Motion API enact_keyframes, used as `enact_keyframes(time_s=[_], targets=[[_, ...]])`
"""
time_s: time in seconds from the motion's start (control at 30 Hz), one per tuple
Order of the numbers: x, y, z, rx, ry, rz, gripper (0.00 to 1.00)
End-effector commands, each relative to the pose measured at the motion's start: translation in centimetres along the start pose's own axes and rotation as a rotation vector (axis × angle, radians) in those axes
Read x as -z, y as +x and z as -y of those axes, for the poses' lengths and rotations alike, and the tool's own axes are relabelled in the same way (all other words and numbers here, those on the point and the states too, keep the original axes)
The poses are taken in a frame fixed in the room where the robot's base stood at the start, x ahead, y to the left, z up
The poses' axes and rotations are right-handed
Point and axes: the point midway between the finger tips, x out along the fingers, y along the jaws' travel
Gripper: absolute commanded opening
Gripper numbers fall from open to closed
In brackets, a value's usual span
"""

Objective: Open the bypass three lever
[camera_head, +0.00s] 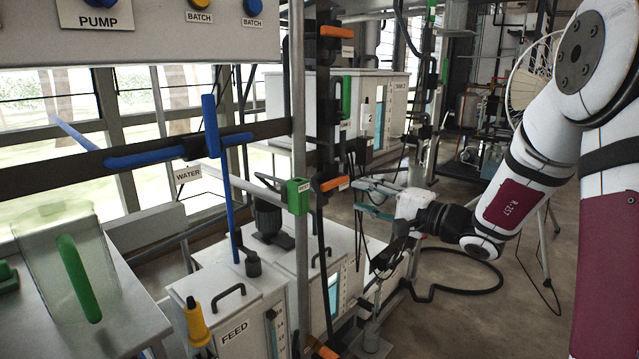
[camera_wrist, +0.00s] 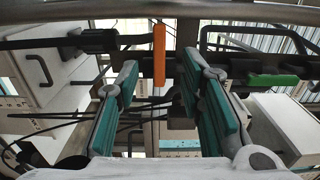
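The label of the bypass three lever cannot be read for certain. An orange lever (camera_head: 334,183) on the dark upright pipe is in front of my gripper (camera_head: 362,199) in the head view, with a small label beside it. In the wrist view an orange lever (camera_wrist: 159,54) stands ahead of the fingertips, between their lines and nearer the left one. My gripper (camera_wrist: 157,85) is open, its teal pads wide apart and empty. The fingers look apart from the lever. Two more orange levers are higher (camera_head: 336,32) and lower (camera_head: 325,352) on the same pipe.
Green levers (camera_head: 346,97) and a green valve handle (camera_head: 298,195) are close by; a green lever (camera_wrist: 272,79) shows right in the wrist view. Black hose (camera_head: 465,290) lies on open floor.

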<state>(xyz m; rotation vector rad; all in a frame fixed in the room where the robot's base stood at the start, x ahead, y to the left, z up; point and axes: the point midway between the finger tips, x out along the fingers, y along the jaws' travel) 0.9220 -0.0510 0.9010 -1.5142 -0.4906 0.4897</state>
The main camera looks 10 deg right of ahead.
Motion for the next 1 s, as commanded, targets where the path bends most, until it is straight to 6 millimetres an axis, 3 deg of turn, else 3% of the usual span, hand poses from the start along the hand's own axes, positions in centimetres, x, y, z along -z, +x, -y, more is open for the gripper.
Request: enact_keyframes(time_s=[0.17,0.7,1.0], targets=[[0.0,1.3,0.0,-0.001,0.001,0.003,0.35],[-0.1,8.2,0.0,0.0,0.0,0.004,0.35],[0.0,8.7,-0.2,0.0,-0.002,0.003,0.35]])
